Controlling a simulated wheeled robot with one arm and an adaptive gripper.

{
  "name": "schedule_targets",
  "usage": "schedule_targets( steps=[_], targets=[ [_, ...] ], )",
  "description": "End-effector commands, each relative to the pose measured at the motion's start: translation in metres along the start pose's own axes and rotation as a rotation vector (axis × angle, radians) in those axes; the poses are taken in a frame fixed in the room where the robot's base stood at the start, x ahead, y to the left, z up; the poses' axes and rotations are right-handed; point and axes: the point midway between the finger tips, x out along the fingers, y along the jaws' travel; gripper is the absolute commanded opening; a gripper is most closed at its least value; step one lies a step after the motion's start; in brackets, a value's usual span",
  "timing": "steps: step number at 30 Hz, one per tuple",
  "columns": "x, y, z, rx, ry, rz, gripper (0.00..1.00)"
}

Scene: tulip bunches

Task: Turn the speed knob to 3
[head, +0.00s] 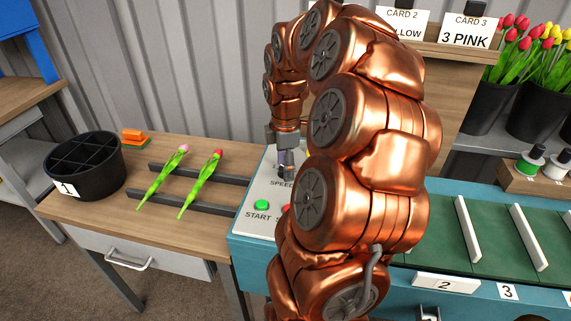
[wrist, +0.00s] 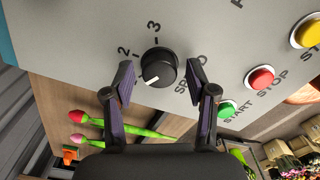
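The speed knob (wrist: 158,68) is black and round, on a grey control panel (wrist: 215,40) in the wrist view. Its white mark points to the lower left, away from the printed 2 and 3. The 2 is at its upper left and the 3 above it. My gripper (wrist: 161,72) is open, with one finger on each side of the knob and a visible gap on both sides. In the head view my gripper (head: 286,163) is over the panel above the SPEED label, and the knob is hidden behind it.
A green START button (wrist: 228,109), a red STOP button (wrist: 260,78) and a yellow button (wrist: 306,31) sit right of the knob. A black divided bucket (head: 85,165) stands farther left.

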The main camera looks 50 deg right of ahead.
Motion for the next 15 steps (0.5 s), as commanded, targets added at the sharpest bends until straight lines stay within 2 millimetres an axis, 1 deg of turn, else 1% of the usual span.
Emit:
schedule_targets(
  steps=[1,12,15],
  targets=[
    [0.0,0.0,-0.0001,0.0,0.0,0.0,0.48],
    [0.0,-0.0001,-0.0001,0.0,0.0,0.0,0.1],
    [-0.0001,-0.0001,-0.0001,0.0,0.0,0.0,0.02]
  ],
)
